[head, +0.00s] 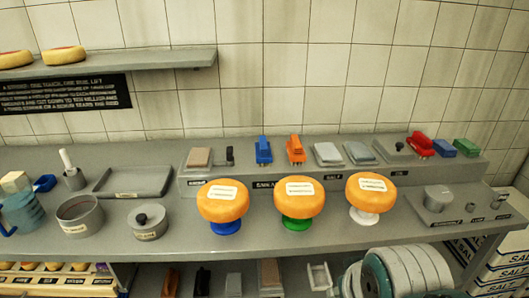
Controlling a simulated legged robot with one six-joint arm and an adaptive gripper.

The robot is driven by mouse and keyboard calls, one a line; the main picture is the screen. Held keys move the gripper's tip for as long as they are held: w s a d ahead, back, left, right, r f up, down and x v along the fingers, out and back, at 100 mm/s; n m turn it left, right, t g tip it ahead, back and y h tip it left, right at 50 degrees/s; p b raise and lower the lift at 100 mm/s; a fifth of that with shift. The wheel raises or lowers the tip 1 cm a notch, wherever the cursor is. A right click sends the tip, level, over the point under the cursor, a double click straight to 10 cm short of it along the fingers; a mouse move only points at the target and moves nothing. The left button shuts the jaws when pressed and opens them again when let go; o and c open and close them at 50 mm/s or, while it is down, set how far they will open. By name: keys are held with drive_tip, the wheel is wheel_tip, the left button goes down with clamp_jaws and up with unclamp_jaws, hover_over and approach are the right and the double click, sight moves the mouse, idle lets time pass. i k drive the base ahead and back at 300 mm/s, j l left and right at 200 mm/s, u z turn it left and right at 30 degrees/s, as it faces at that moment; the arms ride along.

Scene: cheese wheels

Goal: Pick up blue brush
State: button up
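Two blue items stand on the raised back ledge of the grey counter, and either could be the blue brush. One small blue block-like item (443,148) is at the right, between a red item (420,144) with what look like bristles below it and a green item (466,147). The other, a taller blue item (263,150), stands left of centre beside a similar orange item (296,149). Their details are too small to tell for certain which is a brush.
Three orange cheese wheels (223,201) sit on coloured stands along the counter front (185,238). A wall shelf (140,60) overhangs the left. Salt boxes (510,258) are lower right.

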sight(263, 154)
drive_tip(key=i+j, duration=0.15)
drive_tip(key=i, duration=0.25)
drive_tip(key=i+j, duration=0.15)
drive_tip(key=i, duration=0.25)
drive_tip(key=i+j, duration=0.15)
drive_tip(key=i, duration=0.25)
